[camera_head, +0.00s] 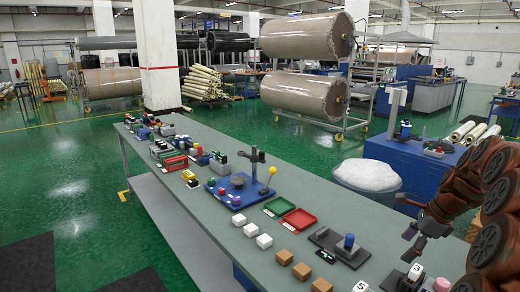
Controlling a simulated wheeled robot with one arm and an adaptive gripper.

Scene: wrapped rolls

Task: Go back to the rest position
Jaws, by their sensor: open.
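My gripper (413,236) hangs at the right of the head view, at the end of my brown arm (492,205). It is open, and nothing shows between its fingers. It is above the right part of the long grey-green table (190,228), near a small white block with a number (415,271) and a pink-topped piece (441,284). I cannot tell its exact height above them.
The table carries a blue board with a post (238,190), red (299,220) and green (278,206) trays, white cubes (251,229), brown cubes (284,256) and a dark base with a blue cylinder (348,243). A white-topped bin (367,177) stands behind. Green floor is clear at left.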

